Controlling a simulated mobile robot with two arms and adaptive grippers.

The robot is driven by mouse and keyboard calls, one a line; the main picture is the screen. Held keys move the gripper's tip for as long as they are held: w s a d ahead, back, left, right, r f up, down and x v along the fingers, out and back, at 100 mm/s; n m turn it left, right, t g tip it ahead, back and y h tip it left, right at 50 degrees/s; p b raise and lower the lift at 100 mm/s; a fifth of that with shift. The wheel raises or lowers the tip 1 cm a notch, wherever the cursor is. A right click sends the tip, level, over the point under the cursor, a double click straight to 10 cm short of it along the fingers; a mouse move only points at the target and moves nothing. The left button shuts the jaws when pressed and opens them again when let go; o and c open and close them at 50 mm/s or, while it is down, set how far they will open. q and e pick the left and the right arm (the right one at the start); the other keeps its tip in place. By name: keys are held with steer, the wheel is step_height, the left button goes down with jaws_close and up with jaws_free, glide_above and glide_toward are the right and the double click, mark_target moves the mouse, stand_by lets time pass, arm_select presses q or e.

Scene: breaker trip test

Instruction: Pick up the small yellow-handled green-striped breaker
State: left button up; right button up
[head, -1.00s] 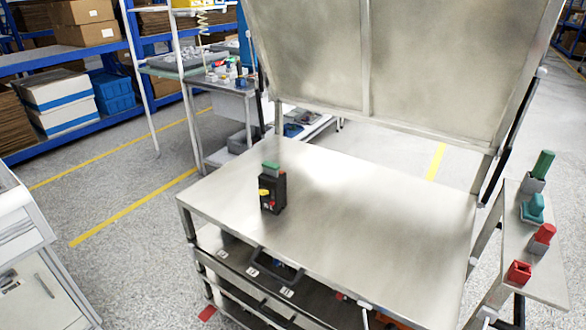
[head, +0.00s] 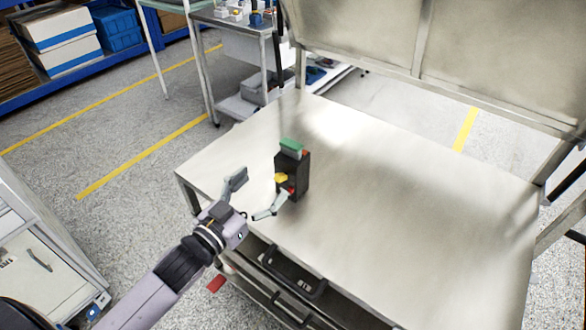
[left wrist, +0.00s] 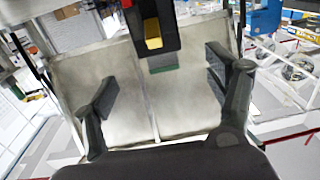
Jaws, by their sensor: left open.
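The small black breaker (head: 296,177) stands upright on the steel table, with a green stripe on top, a yellow handle (head: 281,177) on its front and a red spot below it. My left gripper (head: 252,197) is open and empty at the table's front left, just in front and to the left of the breaker, apart from it or nearly so. In the left wrist view the breaker (left wrist: 151,22) shows at the top middle, beyond the open fingers (left wrist: 160,85), with its yellow handle and green stripe visible. My right gripper is not in view.
The steel table (head: 400,230) is otherwise clear, with a raised metal panel (head: 480,60) along its back. Drawers with black handles (head: 290,272) lie under the front edge. A white cabinet (head: 40,245) stands at left, and a side bench (head: 235,30) stands behind.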

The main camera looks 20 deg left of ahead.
mark_target(292, 155)
arm_select(q)
steer(key=x, duration=0.6)
steer(key=shift+w+p, duration=0.25)
steer(key=shift+p, duration=0.05)
steer(key=x, duration=0.4)
steer(key=shift+w+d+p, duration=0.2)
steer(key=shift+d+p, duration=0.05)
steer(key=shift+p, duration=0.15)
steer(key=shift+w+d+f, duration=0.1)
steer(key=shift+w+d, duration=0.05)
steer(key=shift+w, duration=0.3)
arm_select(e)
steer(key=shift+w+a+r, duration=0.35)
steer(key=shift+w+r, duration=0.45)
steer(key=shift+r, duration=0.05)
arm_select(q)
steer(key=shift+c, duration=0.5)
steer(key=c, duration=1.6)
steer(key=shift+c, duration=0.4)
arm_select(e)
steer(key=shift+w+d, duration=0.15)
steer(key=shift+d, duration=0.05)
arm_select(q)
steer(key=shift+r, duration=0.25)
